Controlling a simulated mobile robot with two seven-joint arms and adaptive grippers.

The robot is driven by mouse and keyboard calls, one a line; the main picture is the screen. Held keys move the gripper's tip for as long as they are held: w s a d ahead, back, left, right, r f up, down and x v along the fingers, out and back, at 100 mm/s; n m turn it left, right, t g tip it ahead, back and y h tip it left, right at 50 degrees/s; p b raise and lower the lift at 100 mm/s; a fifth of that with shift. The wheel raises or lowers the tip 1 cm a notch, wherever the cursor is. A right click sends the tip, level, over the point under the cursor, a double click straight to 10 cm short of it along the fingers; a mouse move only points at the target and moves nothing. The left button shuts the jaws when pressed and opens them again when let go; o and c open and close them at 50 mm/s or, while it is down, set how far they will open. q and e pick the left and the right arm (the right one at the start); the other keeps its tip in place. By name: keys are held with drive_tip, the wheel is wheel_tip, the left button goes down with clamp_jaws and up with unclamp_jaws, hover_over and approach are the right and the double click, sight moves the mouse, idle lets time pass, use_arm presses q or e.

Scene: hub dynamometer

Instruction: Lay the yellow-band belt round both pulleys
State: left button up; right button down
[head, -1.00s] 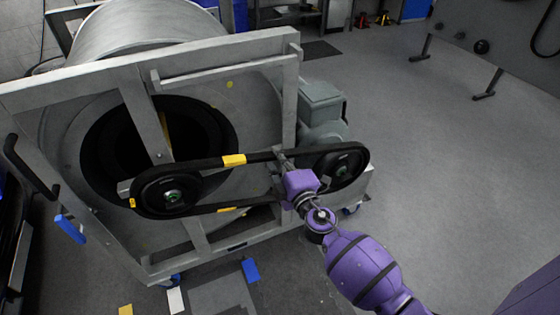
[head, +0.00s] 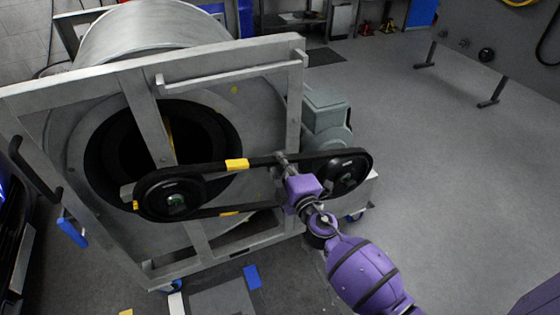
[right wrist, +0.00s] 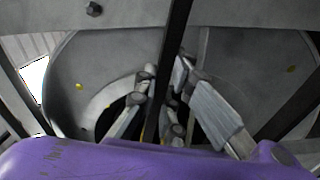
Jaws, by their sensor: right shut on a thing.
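The black belt (head: 215,167) with yellow bands forms a long loop around both the left pulley (head: 176,200) and the right pulley (head: 343,174). Whether it sits fully on their rims cannot be told. One yellow band is on the upper run, another on the lower run, and one at the far left. My right gripper (head: 283,161) is shut on the belt's upper run, left of the right pulley. In the right wrist view the belt (right wrist: 176,45) passes between the fingertips (right wrist: 165,75). My left gripper is not in view.
The pulleys stand in front of a grey metal frame (head: 225,55) with a large drum (head: 150,32) behind it. A grey-green motor (head: 326,112) sits behind the right pulley. The floor (head: 430,180) to the right is open.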

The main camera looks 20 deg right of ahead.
drive_tip(key=c, duration=1.4)
unclamp_jaws()
drive_tip(key=shift+s, duration=0.15)
drive_tip(key=shift+s+d+b, duration=0.15)
drive_tip(key=shift+s+b, duration=0.2)
drive_tip(key=shift+s, duration=4.55)
drive_tip(key=shift+d, duration=0.1)
